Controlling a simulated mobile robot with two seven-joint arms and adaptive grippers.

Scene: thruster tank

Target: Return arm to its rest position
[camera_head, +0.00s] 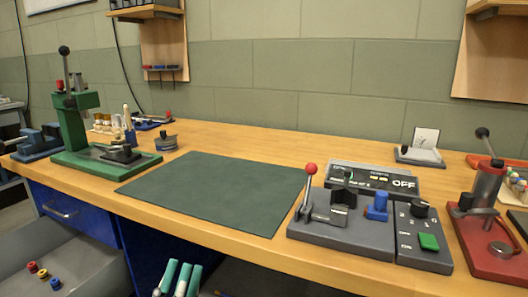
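My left gripper (178,280) seems to be the teal and pale fingers at the bottom edge, left of centre. It is below the front edge of the workbench (255,254), apart from everything on top. Most of it and its arm are cut off by the frame. A pale strip shows between the teal parts; I cannot tell whether it is a finger pad or a held thing. My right gripper is not in view.
A dark green mat (222,188) lies empty mid-bench. A green press (78,125) stands left; a grey control fixture (345,228) with a red-knobbed lever stands right of the mat. A red press (487,215) is far right. A blue drawer front (68,212) is below left.

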